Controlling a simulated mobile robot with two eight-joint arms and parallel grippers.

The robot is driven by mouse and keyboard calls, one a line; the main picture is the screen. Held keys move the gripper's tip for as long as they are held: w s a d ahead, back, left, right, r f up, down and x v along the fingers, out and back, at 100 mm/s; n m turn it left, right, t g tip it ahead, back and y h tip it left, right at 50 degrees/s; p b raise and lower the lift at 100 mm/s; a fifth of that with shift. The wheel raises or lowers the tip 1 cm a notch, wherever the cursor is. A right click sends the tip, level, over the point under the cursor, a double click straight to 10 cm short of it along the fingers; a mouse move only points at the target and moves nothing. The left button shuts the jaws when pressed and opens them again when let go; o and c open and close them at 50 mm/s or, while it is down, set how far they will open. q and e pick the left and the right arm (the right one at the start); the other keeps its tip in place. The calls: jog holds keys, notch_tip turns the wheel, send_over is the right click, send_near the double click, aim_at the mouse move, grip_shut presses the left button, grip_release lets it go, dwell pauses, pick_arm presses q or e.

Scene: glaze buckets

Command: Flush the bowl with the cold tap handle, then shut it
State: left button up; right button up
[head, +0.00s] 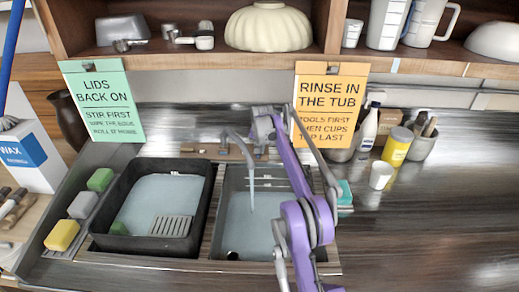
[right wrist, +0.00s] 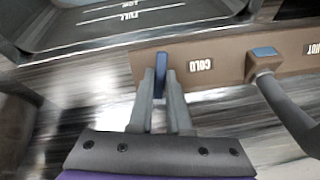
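The sink bowl (head: 235,219) is the grey basin right of the dark tub, with a pale wet-looking bottom and a dark drain. The grey spout (head: 237,140) arches over it, and a thin pale vertical line like running water falls below its tip. The blue cold tap handle (right wrist: 160,68) stands by the label COLD on a brown panel in the right wrist view. My right gripper (right wrist: 160,88) has a finger on each side of this handle and looks closed on it. In the head view my purple right arm (head: 290,165) hides the handle. My left gripper is out of view.
A black tub (head: 207,205) with a grey grate stands left of the bowl, beside sponges (head: 63,235). Two sign cards (head: 103,98) hang behind. A white cup (head: 381,175) and a yellow jar (head: 397,147) stand at right. The right counter front is clear.

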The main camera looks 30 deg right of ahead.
grip_shut()
jog(key=shift+a+r+n+p, duration=0.1)
jog(key=shift+r+n+p, duration=0.15)
jog(key=shift+n+p, duration=0.5)
jog(key=shift+w+f+n, duration=0.15)
jog(key=shift+f+n, duration=0.05)
jog(key=shift+n, duration=0.45)
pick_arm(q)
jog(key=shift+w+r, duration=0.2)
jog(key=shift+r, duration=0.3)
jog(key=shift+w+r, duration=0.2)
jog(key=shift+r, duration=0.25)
pick_arm(e)
jog(key=o, duration=0.6)
grip_release()
